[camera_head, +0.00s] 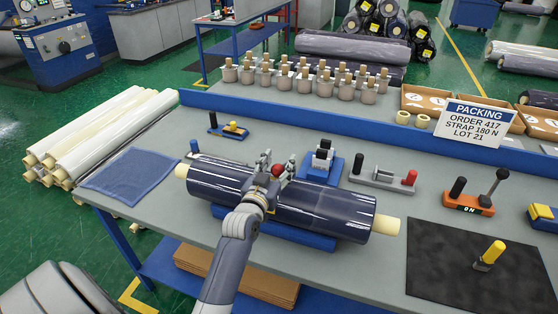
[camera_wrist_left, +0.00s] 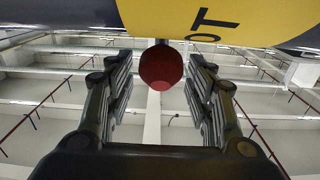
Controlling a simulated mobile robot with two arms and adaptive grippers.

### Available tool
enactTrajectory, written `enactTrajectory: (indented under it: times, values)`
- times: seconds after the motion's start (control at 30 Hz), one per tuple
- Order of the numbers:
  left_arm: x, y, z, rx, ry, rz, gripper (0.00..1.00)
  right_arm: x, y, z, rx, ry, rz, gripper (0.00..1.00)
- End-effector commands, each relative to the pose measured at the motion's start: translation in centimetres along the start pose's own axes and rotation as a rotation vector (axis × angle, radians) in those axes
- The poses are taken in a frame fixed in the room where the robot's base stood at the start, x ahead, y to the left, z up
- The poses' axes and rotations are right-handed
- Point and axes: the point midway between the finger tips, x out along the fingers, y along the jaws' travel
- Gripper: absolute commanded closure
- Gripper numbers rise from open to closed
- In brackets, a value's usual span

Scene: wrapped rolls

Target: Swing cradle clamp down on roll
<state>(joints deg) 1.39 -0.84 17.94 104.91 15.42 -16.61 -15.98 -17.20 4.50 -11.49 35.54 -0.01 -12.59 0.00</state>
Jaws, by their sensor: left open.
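The roll (camera_head: 320,208), wrapped in shiny dark blue film with a pale core at each end, lies on a blue cradle (camera_head: 291,233) on the bench. A red ball knob (camera_head: 277,171) shows at the roll's far side; the clamp arm carrying it is mostly hidden. My left gripper (camera_head: 276,160) reaches across the roll, its open fingers on either side of the knob. In the left wrist view the red knob (camera_wrist_left: 161,67) hangs between the spread fingers (camera_wrist_left: 160,95), with a visible gap to each. Contact is not seen. My right gripper is not in view.
Behind the roll stand a blue-and-black device (camera_head: 322,162) and a grey fixture with a red knob (camera_head: 385,178). An orange lever unit (camera_head: 470,203) and a dark mat (camera_head: 480,265) are on the right. A blue cloth (camera_head: 125,172) lies on the left.

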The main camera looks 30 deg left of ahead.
Motion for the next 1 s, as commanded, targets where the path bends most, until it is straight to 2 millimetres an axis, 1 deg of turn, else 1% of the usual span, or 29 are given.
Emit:
enactTrajectory:
  times: [0.1, 0.37, 0.47, 0.5, 0.6, 0.9, 1.0]
  values:
    - [0.56, 0.01, -0.06, 0.001, 0.0, 0.0, 0.51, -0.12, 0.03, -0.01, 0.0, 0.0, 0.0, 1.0]
    - [0.63, 0.01, 0.02, 0.001, 0.0, 0.0, 0.51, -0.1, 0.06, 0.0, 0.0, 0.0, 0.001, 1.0]
    - [0.62, 0.01, 0.01, 0.001, 0.0, 0.0, 0.71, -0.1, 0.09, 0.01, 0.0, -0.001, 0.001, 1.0]
    - [0.62, 0.01, 0.02, 0.001, 0.0, 0.0, 0.8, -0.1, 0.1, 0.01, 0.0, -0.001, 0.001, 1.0]
    - [0.61, 0.01, 0.01, 0.001, 0.0, 0.0, 1.0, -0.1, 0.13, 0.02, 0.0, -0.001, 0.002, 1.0]
    - [0.59, 0.0, 0.03, 0.001, -0.001, 0.0, 1.0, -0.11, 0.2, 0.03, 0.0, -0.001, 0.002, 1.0]
    - [0.27, -0.01, 0.49, 0.003, -0.003, 0.0, 1.0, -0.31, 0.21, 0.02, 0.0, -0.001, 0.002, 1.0]
